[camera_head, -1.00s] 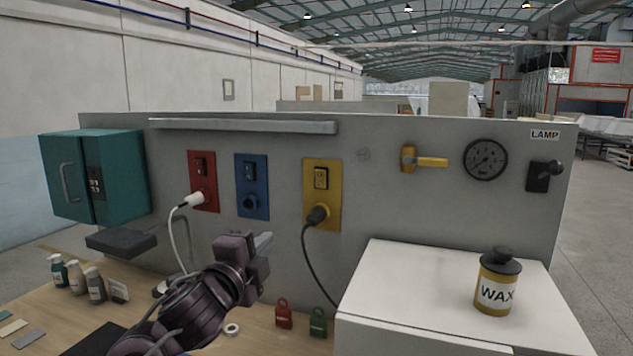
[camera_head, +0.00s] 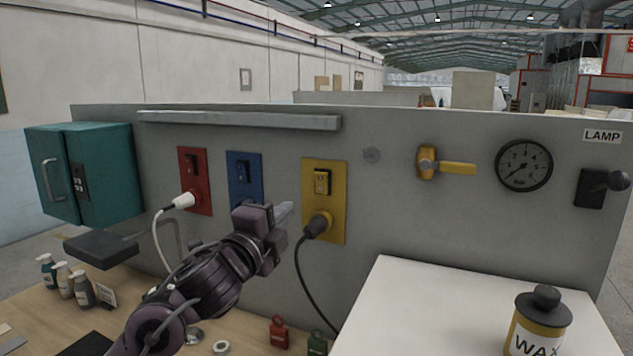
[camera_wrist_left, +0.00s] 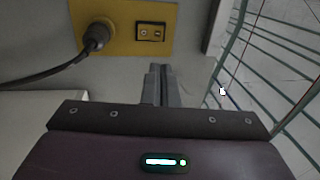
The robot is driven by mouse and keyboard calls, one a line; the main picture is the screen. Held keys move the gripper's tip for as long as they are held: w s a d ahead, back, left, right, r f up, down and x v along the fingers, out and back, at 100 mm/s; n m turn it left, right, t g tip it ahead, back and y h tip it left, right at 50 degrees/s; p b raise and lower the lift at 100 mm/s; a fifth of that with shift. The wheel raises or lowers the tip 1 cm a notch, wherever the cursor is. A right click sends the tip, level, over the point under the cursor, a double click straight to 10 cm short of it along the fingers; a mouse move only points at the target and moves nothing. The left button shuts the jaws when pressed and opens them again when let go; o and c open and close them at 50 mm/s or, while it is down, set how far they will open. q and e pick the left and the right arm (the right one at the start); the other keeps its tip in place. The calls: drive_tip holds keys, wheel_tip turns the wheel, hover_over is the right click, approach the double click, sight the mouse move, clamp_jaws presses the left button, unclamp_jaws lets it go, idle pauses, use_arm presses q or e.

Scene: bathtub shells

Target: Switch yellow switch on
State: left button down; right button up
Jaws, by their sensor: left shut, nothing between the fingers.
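The yellow switch (camera_head: 322,181) is a dark rocker on a yellow plate (camera_head: 338,213) on the grey panel. A black plug (camera_head: 318,224) sits in the socket below it. My left gripper (camera_head: 285,211) is shut and empty, its fingers pointing right, just left of the yellow plate and lower than the switch. It overlaps the lower blue plate in the head view. In the left wrist view, the switch (camera_wrist_left: 151,32) shows beyond the shut fingertips (camera_wrist_left: 160,68), apart from them. I cannot tell the rocker's position. My right gripper is not in view.
Red (camera_head: 203,195) and blue (camera_head: 238,162) switch plates are to the left; a white plug is in the red one. A black cable (camera_head: 305,277) hangs from the yellow plate. A white box top (camera_head: 430,310) with a wax can (camera_head: 536,327) stands front right.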

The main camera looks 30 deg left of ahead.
use_arm(q)
drive_tip(key=p, duration=0.7)
approach(320, 177)
drive_tip(key=w, duration=0.2)
drive_tip(key=w+r, duration=0.1)
drive_tip(key=w, duration=0.2)
drive_tip(key=shift+w+a+r, duration=0.1)
drive_tip(key=shift+w+r, duration=0.05)
drive_tip(key=shift+w, duration=0.75)
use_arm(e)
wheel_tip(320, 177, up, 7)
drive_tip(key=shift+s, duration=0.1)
